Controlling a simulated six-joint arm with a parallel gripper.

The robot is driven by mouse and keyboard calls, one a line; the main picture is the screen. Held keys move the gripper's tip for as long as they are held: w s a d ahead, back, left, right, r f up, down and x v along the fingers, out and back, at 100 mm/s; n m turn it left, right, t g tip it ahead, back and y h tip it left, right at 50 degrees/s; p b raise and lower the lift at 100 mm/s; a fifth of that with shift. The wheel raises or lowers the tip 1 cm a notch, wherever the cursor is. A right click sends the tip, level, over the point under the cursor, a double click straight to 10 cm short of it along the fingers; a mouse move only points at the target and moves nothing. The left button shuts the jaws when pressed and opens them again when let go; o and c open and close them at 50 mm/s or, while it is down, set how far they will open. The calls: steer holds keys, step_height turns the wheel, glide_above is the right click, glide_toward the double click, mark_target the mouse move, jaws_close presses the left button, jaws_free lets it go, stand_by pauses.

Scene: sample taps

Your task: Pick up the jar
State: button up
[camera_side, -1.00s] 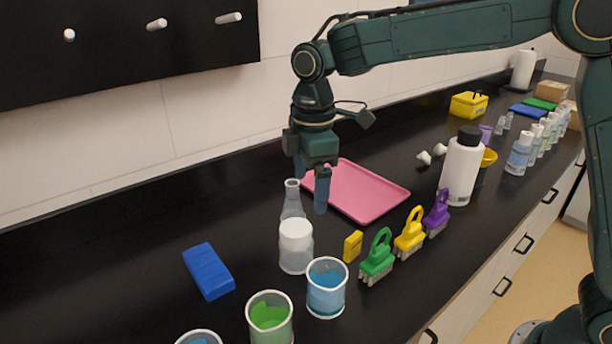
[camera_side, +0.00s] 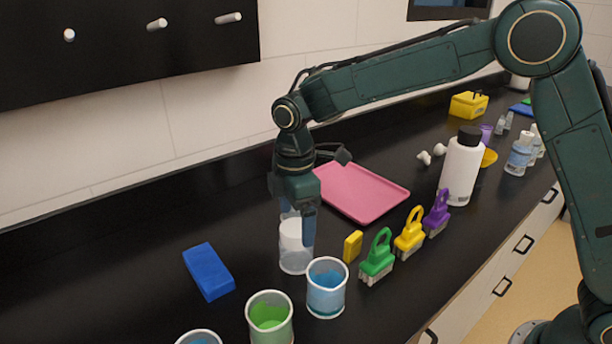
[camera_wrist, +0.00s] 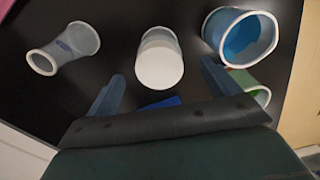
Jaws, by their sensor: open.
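The jar is a clear cylinder with a white lid, upright on the black bench, and its body shows in the side view (camera_side: 293,258). In the wrist view its white lid (camera_wrist: 160,66) faces the camera. My gripper (camera_side: 297,218) is open, fingers pointing down, at the jar's upper part in the side view. In the wrist view the fingers (camera_wrist: 162,72) are apart, one to each side of the jar, and nothing is held. I cannot tell whether a finger touches it. The gripper hides part of the lid in the side view.
A blue-liquid beaker (camera_side: 326,290) and a green-liquid beaker (camera_side: 269,318) stand in front. A blue block (camera_side: 208,271) lies left. A yellow block (camera_side: 353,246) and a green brush (camera_side: 377,258) stand right. A pink tray (camera_side: 365,193) lies behind.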

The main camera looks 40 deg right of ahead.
mark_target(296, 228)
steer(key=shift+f, duration=1.55)
steer(key=shift+f, duration=0.15)
steer(key=shift+f, duration=2.45)
steer(key=shift+c, duration=0.4)
steer(key=c, duration=1)
